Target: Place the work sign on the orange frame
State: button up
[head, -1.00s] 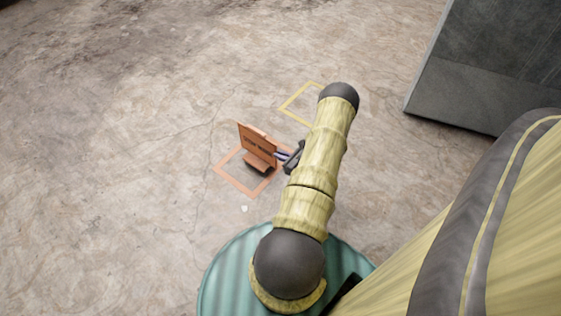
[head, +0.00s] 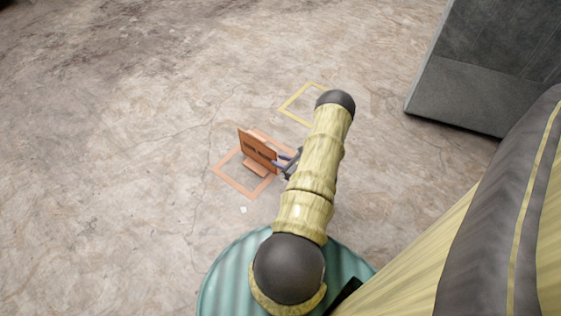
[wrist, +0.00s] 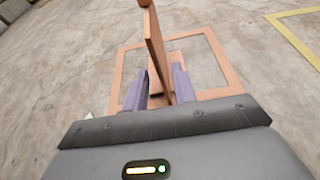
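The orange work sign (head: 257,151) stands upright on its base inside the orange frame (head: 232,184) on the floor. Its dark lettering faces the lower left in the head view. In the wrist view the sign panel (wrist: 156,58) shows nearly edge-on, with its base within the orange frame (wrist: 222,62). My gripper (head: 282,160) is at the sign's right edge. In the wrist view its two purple-grey fingers (wrist: 161,84) are spread, one on each side of the panel, with gaps showing. Part of the frame's right side is hidden behind my gripper.
A yellow frame (head: 292,102) lies on the floor behind the orange one, partly covered by my arm. A small white piece (head: 243,210) lies in front of the orange frame. A large grey block (head: 470,85) stands at the right. The floor to the left is clear.

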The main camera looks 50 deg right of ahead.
jog(key=a+p+v, duration=0.1)
jog(key=p+v, duration=0.4)
jog(key=v, duration=0.7)
jog(key=shift+d+p, duration=0.35)
jog(key=shift+d, duration=0.05)
jog(key=shift+r, duration=0.1)
jog(key=w+a+r+n+g+y, duration=0.45)
jog(key=a+r+n, duration=0.25)
jog(key=a+r, duration=0.2)
jog(key=w+a+r+n+g+y, duration=0.3)
jog(key=w+a+r+n+g, duration=0.25)
jog(key=a+r+n, duration=0.3)
jog(key=s+a+r+n+h, duration=0.2)
jog(key=a+r+n+h, duration=0.2)
jog(key=a+r+n, duration=0.5)
jog(key=s+a+r+n+g+h, duration=0.1)
jog(key=a+r+n+h, duration=0.3)
jog(key=a+r+n, duration=0.5)
jog(key=shift+s+a+n+h, duration=0.35)
jog(key=shift+s+a+n, duration=0.15)
jog(key=shift+n, duration=0.25)
